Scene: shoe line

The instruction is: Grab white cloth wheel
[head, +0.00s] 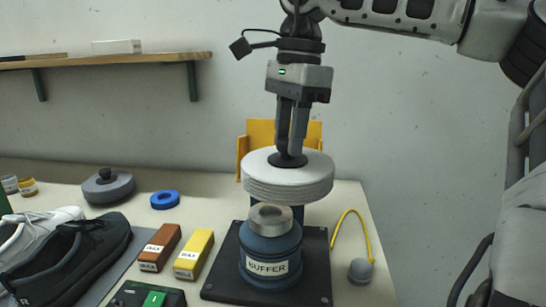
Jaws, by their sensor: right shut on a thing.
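The white cloth wheel (262,188) is a thick layered disc with a dark hub on top. My right gripper (290,152) comes down from above and is shut on the dark hub. The wheel appears above the blue buffer machine (258,252), labelled BUFFER, with a gap between them. The machine's metal top (270,217) is bare and stands on a black base plate (225,285). My left gripper is not in view.
A grey wheel with a dark knob (108,188) and a blue ring (165,200) lie on the table to the left. Brown (160,247) and yellow (194,253) blocks, and shoes (75,250) lie nearer. A yellow holder (262,133) stands behind. A yellow cord with a grey bulb (361,270) lies right.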

